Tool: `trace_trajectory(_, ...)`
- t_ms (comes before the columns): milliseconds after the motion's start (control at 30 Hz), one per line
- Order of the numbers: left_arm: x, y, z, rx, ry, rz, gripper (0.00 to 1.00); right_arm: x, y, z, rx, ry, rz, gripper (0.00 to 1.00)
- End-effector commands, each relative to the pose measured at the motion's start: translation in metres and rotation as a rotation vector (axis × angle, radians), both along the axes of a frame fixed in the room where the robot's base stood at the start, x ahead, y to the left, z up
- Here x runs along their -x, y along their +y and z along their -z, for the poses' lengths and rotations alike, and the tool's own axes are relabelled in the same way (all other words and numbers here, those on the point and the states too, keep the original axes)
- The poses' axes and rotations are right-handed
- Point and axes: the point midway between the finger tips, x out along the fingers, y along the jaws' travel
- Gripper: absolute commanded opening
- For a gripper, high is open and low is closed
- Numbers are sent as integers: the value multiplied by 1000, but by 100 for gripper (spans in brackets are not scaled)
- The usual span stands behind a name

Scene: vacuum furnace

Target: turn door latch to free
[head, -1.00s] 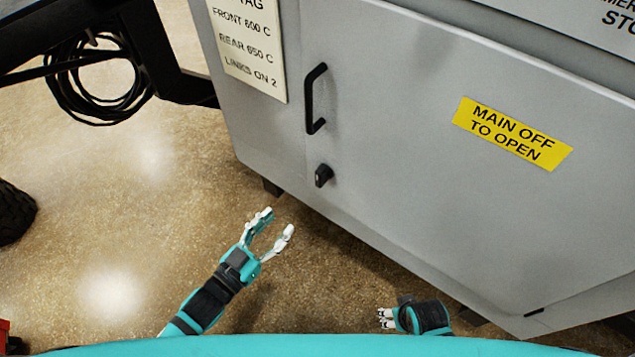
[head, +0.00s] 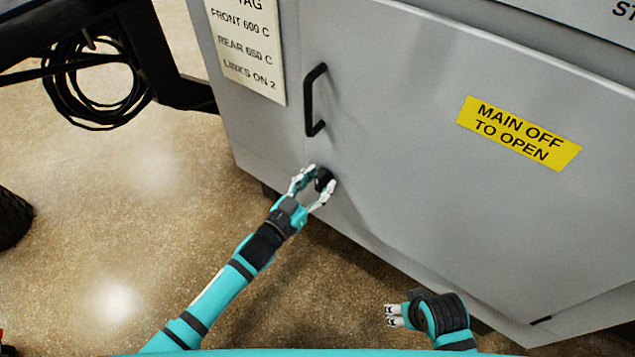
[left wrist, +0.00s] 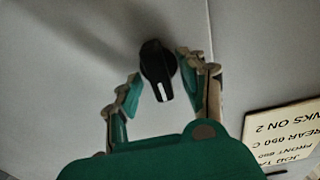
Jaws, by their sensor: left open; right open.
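The door latch (head: 323,177) is a small black knob on the grey cabinet door (head: 400,190), below the black door handle (head: 315,100). In the left wrist view the latch (left wrist: 157,70) shows a white line on its face. My left gripper (head: 318,184) is open at the latch. In the left wrist view its fingers (left wrist: 155,85) stand on either side of the latch, with the right finger nearer to it. I cannot tell whether that finger touches. My right gripper (head: 391,315) is open and empty, low in front of the cabinet and away from the latch.
A yellow label (head: 519,133) reading "MAIN OFF TO OPEN" is on the door. A white tag (head: 247,45) is left of the handle. Coiled black cable (head: 95,85) hangs from a dark frame at the upper left.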

Motion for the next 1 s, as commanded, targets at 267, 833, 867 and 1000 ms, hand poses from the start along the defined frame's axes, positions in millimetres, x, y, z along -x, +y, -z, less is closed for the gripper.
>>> trace_trajectory(267,0,0,0,0,0,0,32,0,0,0,0,0,0,57)
trace_trajectory(833,0,0,0,-15,-10,0,0,0,0,0,0,0,0,57)
trace_trajectory(867,0,0,0,-22,-14,-1,0,0,0,0,0,0,0,57)
trace_trajectory(1000,1,0,0,-69,-49,-1,0,0,0,3,-1,-3,0,57)
